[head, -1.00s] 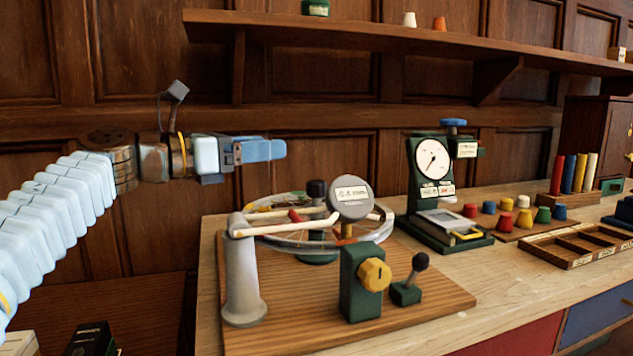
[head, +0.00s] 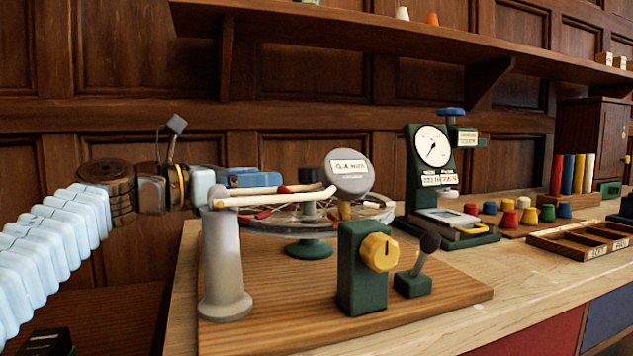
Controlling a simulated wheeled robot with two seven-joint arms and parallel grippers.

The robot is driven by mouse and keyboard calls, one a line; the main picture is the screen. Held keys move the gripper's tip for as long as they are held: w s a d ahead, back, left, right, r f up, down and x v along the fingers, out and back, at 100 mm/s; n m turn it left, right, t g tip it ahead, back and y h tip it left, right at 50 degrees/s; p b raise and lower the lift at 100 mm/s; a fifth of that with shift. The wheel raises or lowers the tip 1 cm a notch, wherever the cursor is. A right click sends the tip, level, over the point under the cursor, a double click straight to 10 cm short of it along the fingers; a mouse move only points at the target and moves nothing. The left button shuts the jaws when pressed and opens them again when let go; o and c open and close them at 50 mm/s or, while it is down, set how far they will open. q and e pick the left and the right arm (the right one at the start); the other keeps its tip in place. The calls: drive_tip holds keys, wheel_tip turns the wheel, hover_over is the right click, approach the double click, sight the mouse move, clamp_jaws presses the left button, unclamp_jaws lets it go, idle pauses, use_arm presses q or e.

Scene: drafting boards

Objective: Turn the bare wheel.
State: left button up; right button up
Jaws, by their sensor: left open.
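The bare wheel (head: 374,215) lies flat, with a clear rim and thin spokes, on a green-footed stand on the wooden base board. A grey post with pale bars and a round labelled grey disc (head: 348,174) stand in front and hide part of it. My left gripper (head: 276,181), with blue fingers, is open and empty. It is at the wheel's left far side, just above the rim in the picture. I cannot tell whether it touches the wheel. My right gripper is not in view.
A green block with a yellow knob (head: 379,252) and a small lever (head: 421,262) stand at the board's front. A green dial gauge (head: 432,150) is to the right.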

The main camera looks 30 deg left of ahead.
sight(317, 174)
use_arm(q)
drive_tip(key=p+x, duration=0.1)
drive_tip(key=x, duration=1.1)
drive_tip(key=shift+w+d, duration=0.2)
drive_tip(key=shift+c, duration=0.3)
clamp_jaws()
